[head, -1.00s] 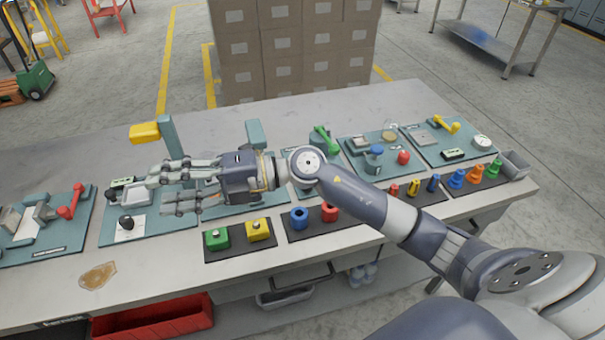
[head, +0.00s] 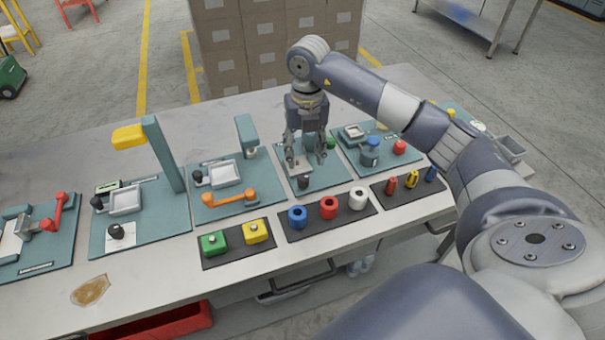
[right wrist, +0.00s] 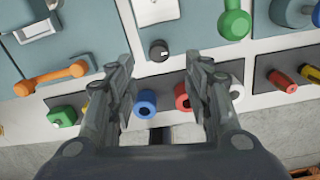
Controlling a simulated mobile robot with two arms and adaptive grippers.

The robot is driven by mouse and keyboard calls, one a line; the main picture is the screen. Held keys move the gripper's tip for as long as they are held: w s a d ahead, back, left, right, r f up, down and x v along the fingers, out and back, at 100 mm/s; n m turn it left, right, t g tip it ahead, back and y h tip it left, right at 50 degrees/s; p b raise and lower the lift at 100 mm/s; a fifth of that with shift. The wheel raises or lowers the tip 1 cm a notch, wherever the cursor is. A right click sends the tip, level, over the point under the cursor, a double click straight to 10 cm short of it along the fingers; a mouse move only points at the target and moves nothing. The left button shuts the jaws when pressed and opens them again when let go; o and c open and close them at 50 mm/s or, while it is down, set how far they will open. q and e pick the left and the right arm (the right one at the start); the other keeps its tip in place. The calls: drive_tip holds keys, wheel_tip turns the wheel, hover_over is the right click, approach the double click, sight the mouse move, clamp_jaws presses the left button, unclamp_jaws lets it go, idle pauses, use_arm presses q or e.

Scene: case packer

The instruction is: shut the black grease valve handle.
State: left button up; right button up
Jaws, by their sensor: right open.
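A short black knob (head: 303,183) stands at the front edge of the middle teal panel (head: 335,180). It also shows in the right wrist view (right wrist: 158,50), upper centre, between the lines of the fingers. Another black knob (head: 115,232) stands on a white plate on a panel at the left. No label I can read says which is the grease valve handle. My right gripper (head: 305,155) points down over the middle panel, open and empty, close to the front black knob. In the right wrist view its fingers (right wrist: 163,70) are wide apart. My left gripper is out of view.
A green handle (right wrist: 234,22) is close to the right finger. An orange handle (head: 229,198) is on the panel to the left. Blue, red and white rings (head: 328,207) stand in front. A teal post with a yellow arm (head: 163,155) rises at the left.

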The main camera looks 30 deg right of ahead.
sight(303, 177)
wheel_tip(303, 177, down, 9)
drive_tip(key=shift+a+r+p, duration=0.1)
drive_tip(key=shift+a+p, duration=0.05)
drive_tip(key=shift+p, duration=0.65)
drive_tip(key=c, duration=1.1)
